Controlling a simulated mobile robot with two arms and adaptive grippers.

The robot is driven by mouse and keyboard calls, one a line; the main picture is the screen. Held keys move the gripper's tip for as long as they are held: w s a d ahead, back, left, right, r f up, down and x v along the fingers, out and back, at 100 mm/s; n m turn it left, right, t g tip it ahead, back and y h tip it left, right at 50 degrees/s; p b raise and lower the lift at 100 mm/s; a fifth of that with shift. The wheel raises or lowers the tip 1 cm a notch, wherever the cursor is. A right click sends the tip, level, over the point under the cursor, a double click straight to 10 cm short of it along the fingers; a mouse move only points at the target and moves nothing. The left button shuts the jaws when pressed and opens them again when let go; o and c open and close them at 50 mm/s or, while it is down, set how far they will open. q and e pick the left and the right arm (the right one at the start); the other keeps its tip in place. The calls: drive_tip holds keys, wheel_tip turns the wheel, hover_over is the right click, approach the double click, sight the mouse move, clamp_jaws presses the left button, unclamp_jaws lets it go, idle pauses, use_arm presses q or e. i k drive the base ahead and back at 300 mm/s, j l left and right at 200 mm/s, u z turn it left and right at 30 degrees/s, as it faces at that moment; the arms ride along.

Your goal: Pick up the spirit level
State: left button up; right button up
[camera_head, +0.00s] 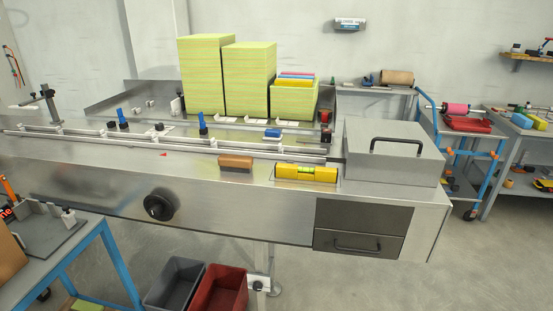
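The spirit level (306,172) is yellow with a pale greenish vial in its middle. It lies on the steel top of the long machine (110,172), near the front edge and right of centre. A brown block (236,163) lies a short way to its left. Neither of my grippers shows in the head view.
A steel box with a black handle (395,150) stands right of the level. A rail (180,141) runs behind it. Stacks of yellow-green cloths (206,75) stand further back. A black knob (159,206) juts from the front. Grey (174,284) and red bins (220,290) stand below.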

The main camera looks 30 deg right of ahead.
sight(327, 175)
drive_tip(key=z, duration=1.3)
